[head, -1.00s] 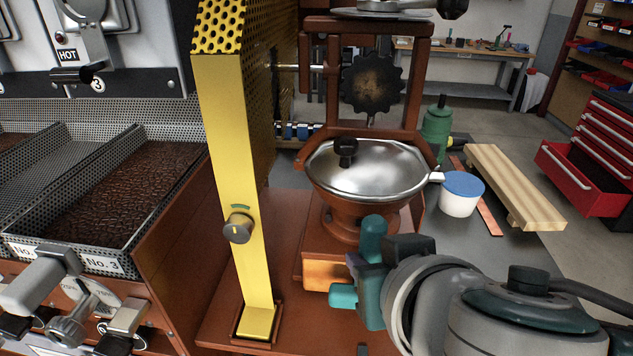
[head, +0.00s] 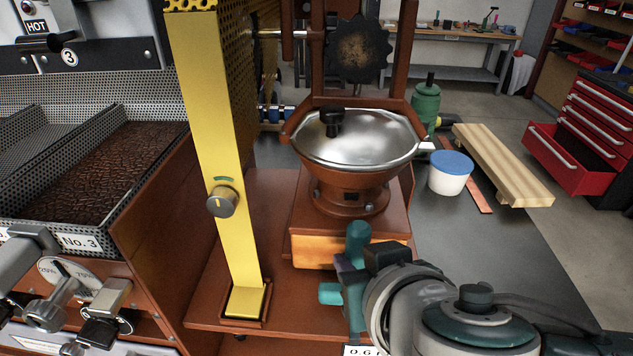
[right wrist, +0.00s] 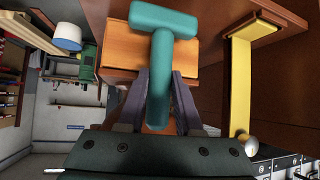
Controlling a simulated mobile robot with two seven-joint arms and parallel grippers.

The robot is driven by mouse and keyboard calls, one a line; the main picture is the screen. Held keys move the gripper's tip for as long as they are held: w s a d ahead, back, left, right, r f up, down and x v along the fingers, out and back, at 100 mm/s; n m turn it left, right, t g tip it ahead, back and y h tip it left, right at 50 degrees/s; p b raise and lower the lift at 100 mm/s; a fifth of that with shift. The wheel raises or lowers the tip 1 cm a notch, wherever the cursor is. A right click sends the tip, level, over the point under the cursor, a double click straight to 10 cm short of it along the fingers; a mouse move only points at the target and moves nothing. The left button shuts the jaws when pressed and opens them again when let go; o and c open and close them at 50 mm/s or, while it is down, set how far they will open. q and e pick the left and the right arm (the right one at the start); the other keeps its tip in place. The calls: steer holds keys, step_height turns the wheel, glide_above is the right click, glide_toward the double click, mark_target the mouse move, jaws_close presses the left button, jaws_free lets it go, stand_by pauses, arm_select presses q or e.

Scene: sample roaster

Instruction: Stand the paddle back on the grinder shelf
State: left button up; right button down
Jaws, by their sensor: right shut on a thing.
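The paddle is a teal T-shaped piece (head: 357,238). It also shows in the right wrist view (right wrist: 160,62), its crossbar at the far end and its stem between the fingers. My right gripper (right wrist: 160,95) is shut on the stem. In the head view this hand is in front of the grinder's wooden drawer (head: 315,250), with the paddle overlapping the drawer's front; I cannot tell whether they touch. The red-brown grinder (head: 350,187) with a silver lid stands on the red-brown shelf (head: 213,285). My left gripper is not in view.
A yellow post (head: 222,140) with a knob stands left of the grinder. Bean trays (head: 110,225) and metal levers are at the far left. A white tub (head: 449,178) and a wooden plank (head: 505,165) lie behind at the right. The shelf's front strip shows bare.

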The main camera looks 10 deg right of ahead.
steer(key=c, duration=0.6)
jaws_free()
steer(key=shift+f, duration=0.1)
steer(key=shift+r+p, duration=0.45)
steer(key=shift+r, duration=0.05)
steer(key=p+v, duration=0.2)
steer(key=v, duration=1)
steer(key=s+d+g, duration=0.2)
steer(key=s, duration=0.1)
steer(key=s+d+f+n+g, duration=0.1)
steer(key=s+d+g, duration=0.1)
steer(key=s+d, duration=0.1)
steer(key=s+d+n+g, duration=0.1)
steer(key=s+d+g, duration=0.1)
steer(key=s+g, duration=0.1)
steer(key=shift+s+d+f+y, duration=0.1)
steer(key=shift+s+f+y, duration=0.05)
steer(key=shift+s, duration=0.25)
steer(key=shift+s+d+f+y, duration=0.1)
steer(key=shift+s+d+y, duration=0.05)
steer(key=shift+s, duration=0.25)
